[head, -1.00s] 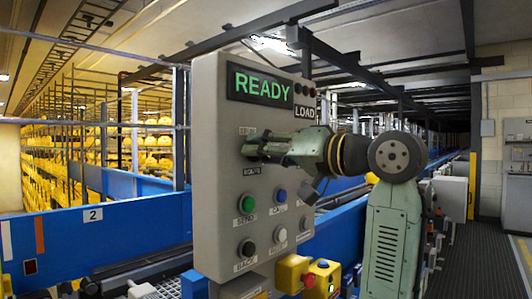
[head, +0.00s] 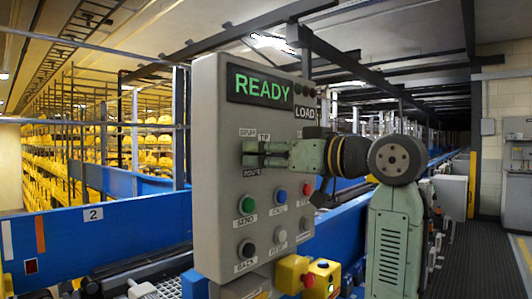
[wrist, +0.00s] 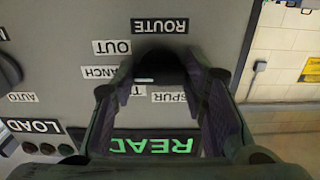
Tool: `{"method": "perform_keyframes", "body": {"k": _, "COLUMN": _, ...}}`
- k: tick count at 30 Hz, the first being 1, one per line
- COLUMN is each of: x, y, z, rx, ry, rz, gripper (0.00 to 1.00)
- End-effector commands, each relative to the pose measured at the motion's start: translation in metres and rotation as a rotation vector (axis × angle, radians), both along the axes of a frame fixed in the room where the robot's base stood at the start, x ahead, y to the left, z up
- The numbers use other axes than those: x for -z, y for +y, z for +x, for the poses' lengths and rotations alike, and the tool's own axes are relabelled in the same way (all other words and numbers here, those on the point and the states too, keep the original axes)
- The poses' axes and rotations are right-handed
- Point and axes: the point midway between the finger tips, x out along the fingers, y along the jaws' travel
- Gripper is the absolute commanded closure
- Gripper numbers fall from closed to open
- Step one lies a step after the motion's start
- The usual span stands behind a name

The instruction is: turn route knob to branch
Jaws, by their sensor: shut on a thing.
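The grey control panel (head: 215,100) fills the middle of the head view. My gripper (head: 255,153) reaches it from the right, at the labels SPUR, TIP and ROUTE. In the wrist view the panel appears upside down, and my gripper (wrist: 160,88) has its two fingers on either side of the dark route knob (wrist: 160,65), shut on it. A small pale mark shows low on the knob; I cannot tell which label it points to. The branch label (wrist: 98,72), partly hidden, lies left of the knob, with OUT, SPUR and ROUTE around it.
The green READY display (head: 260,88) and LOAD label sit above the knob. Push buttons, including a green one (head: 247,204) and a blue one (head: 280,196), lie below. A yellow box (head: 292,272) stands under the panel. Blue conveyor walls (head: 100,235) run behind it.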

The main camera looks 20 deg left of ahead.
Motion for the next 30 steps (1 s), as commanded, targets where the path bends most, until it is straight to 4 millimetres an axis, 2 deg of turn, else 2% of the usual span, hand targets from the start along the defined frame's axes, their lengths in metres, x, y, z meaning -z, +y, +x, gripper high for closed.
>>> {"method": "perform_keyframes", "body": {"k": 12, "x": -0.0006, "y": -0.0001, "z": 0.0001, "rx": 0.0, "ry": -0.16, "rz": -0.056, "gripper": 0.88}}
{"method": "perform_keyframes", "body": {"k": 26, "x": -0.0006, "y": -0.0002, "z": -0.0001, "rx": 0.001, "ry": -0.174, "rz": -0.061, "gripper": 0.88}}
{"method": "perform_keyframes", "body": {"k": 27, "x": -0.0006, "y": -0.0002, "z": -0.0001, "rx": 0.001, "ry": -0.174, "rz": -0.061, "gripper": 0.6}}
{"method": "perform_keyframes", "body": {"k": 30, "x": -0.0006, "y": -0.0002, "z": -0.0001, "rx": 0.001, "ry": -0.174, "rz": -0.061, "gripper": 0.53}}
